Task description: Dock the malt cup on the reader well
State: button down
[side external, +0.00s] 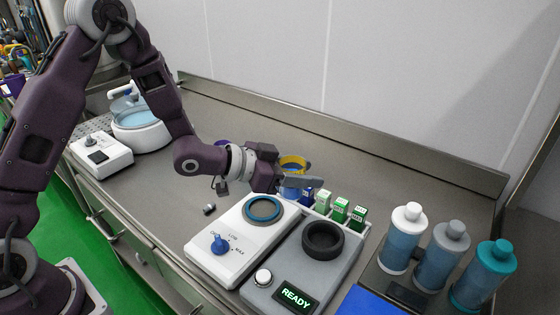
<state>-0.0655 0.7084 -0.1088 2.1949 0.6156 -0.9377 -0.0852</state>
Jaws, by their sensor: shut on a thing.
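A cup with a yellow rim and bluish body (292,162), which I take to be the malt cup, is at my gripper. My gripper (292,182) is shut on it, with a finger across its front hiding part of its body. The cup looks upright, behind the two devices; I cannot tell whether its base is clear of the counter. The reader well is a black raised ring (323,238) on a grey device, empty, in front and to the right of the cup. The device's display (296,297) reads READY in green.
A white device (215,254) with a blue knob and round plate stands left of the reader. Several small cartons (340,209) stand in a rack close beside the gripper. Bottles (402,238) stand at right. A blue mat (368,303) lies in front. The back counter is clear.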

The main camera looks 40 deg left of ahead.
jog(key=s+d+f+m+g+h, duration=0.1)
jog(key=d+f+m+g+h, duration=0.1)
jog(key=d, duration=0.8)
jog(key=shift+a+f, duration=0.2)
jog(key=shift+f, duration=2.55)
jog(key=shift+f, duration=0.65)
jog(key=c, duration=1)
grip_release()
jog(key=shift+s, duration=0.1)
jog(key=shift+f+v, duration=0.2)
jog(key=shift+v, duration=5.25)
jog(key=shift+a, duration=0.15)
